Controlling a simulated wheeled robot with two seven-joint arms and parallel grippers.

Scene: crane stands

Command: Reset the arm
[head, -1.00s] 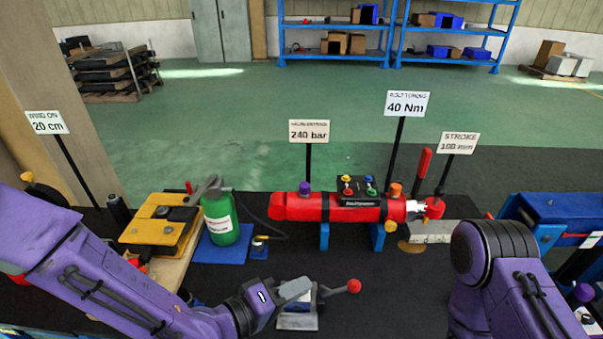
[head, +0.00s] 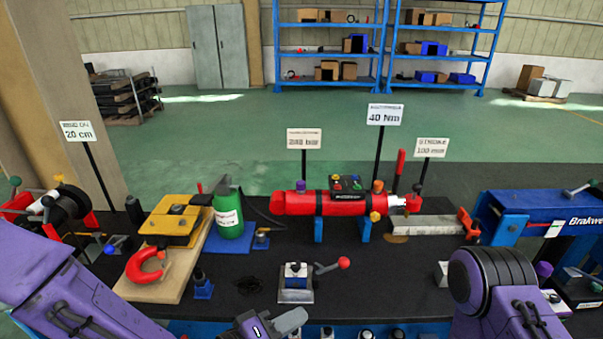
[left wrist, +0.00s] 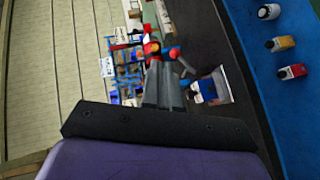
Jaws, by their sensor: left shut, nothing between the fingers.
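My left gripper (head: 291,322) is at the bottom middle of the head view, on the near side of the bench. Its grey fingers are shut with nothing between them. They also show in the left wrist view (left wrist: 163,82). A small block device with a red-knobbed lever (head: 297,282) stands on the dark bench just beyond the gripper, apart from it. My right arm (head: 490,280) shows at the lower right; its gripper is out of view.
A red cylinder (head: 330,203) on blue stands lies behind the lever device. A green bottle (head: 228,210), a yellow clamp (head: 172,224) and a red shackle (head: 146,267) stand to the left. A blue tool (head: 540,212) is at the right. Several small bottles line the front.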

